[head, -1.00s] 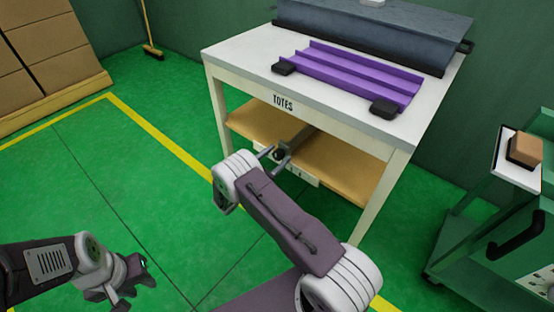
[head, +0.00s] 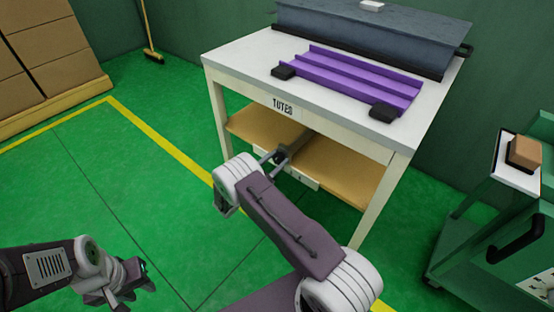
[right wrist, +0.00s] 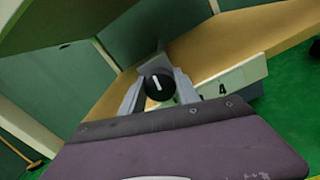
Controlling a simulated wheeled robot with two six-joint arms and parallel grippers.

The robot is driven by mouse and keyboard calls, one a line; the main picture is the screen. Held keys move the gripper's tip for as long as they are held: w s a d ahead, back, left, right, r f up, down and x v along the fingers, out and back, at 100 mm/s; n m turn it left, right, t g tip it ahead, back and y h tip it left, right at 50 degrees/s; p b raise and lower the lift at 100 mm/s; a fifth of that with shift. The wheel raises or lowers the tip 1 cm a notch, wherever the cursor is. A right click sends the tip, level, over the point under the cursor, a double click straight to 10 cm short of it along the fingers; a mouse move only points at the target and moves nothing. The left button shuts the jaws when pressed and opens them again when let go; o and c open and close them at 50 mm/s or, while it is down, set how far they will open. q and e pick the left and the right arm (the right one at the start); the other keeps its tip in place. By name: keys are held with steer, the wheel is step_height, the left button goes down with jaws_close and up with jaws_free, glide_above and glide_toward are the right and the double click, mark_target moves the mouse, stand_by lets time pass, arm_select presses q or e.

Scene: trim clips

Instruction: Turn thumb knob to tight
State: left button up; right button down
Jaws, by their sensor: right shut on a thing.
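The thumb knob (right wrist: 157,86) is round and black with a white pointer line, near upright and slightly tilted in the right wrist view. It sits on a grey bracket under the table and looks small and dark in the head view (head: 281,158). My right gripper (right wrist: 159,92) is shut on the knob, one finger on each side. It also shows in the head view (head: 273,158). My left gripper (head: 138,279) hangs empty over the green floor at lower left; its finger gap is unclear.
A white table (head: 240,68) marked TOTES carries a purple ridged tray (head: 350,78) and a grey bin. A wooden shelf (head: 345,171) lies below, with a numbered white plate (right wrist: 233,80) near the knob. A green cart (head: 480,215) stands at right.

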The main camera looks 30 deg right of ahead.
steer(key=m, duration=0.9)
steer(key=shift+p, duration=0.3)
steer(key=m, duration=0.3)
steer(key=shift+f+m, duration=0.1)
steer(key=shift+m, duration=0.2)
steer(key=m, duration=0.4)
steer(key=shift+m, duration=0.3)
steer(key=m, duration=0.9)
steer(key=shift+f+b, duration=0.1)
steer(key=shift+b, duration=0.3)
steer(key=m+b, duration=0.1)
steer(key=m, duration=0.3)
steer(key=shift+m+b, duration=0.4)
steer(key=shift+m, duration=1.5)
steer(key=shift+a, duration=0.1)
